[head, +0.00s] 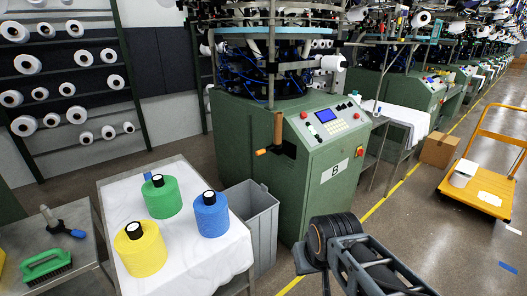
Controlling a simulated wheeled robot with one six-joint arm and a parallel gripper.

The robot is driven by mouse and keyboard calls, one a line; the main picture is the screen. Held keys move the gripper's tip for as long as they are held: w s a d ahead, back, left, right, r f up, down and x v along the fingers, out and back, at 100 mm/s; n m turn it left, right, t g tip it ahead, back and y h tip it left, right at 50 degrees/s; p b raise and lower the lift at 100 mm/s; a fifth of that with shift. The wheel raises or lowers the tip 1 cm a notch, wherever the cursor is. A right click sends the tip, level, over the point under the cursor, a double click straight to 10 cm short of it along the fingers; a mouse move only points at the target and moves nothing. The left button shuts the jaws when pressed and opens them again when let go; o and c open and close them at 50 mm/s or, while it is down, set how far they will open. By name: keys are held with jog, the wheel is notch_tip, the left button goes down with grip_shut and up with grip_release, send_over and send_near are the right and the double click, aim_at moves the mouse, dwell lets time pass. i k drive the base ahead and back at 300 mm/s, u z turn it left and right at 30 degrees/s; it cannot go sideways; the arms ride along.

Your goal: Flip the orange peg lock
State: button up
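My arm shows at the bottom centre, with dark round joints and grey links, well below and to the right of the peg. It is apart from the machine. My gripper's fingers do not show.
A grey bin (262,222) stands below the peg. A white-covered table (190,262) holds yellow, green and blue yarn cones to the left. A control panel (330,120) is right of the handle.

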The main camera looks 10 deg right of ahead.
aim_at(262, 152)
jog(key=u, duration=0.65)
jog(key=i, duration=1)
